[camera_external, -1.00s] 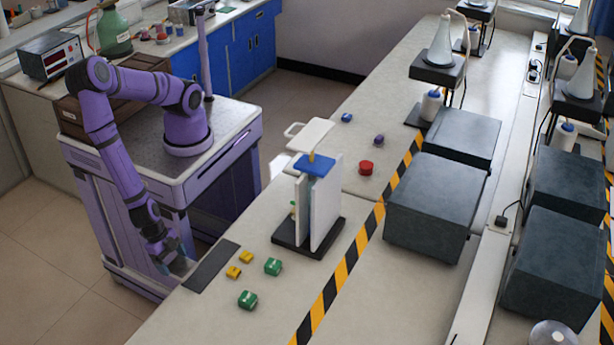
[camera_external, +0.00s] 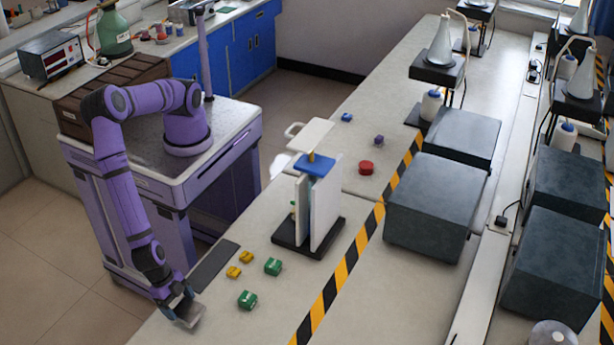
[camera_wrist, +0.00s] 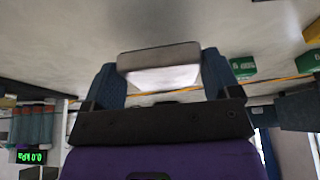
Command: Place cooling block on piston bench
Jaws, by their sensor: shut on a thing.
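The cooling block, seemingly the grey metallic block (camera_external: 190,314), is between the fingers of my gripper (camera_external: 182,303) at the bench's near left edge. In the wrist view the block (camera_wrist: 158,68) sits tilted between the two blue-grey fingers of my gripper (camera_wrist: 160,84). I cannot tell how far it is above the bench top. The piston bench, seemingly the stand with a black base (camera_external: 290,238), upright white panels and a blue piece on top, stands to the right and farther back, well apart from my gripper.
Green blocks (camera_external: 247,299) and small yellow blocks (camera_external: 233,271) lie between my gripper and the stand. A dark flat strip (camera_external: 213,265) lies at the bench edge. Striped tape (camera_external: 335,285) and large dark boxes (camera_external: 435,210) are to the right.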

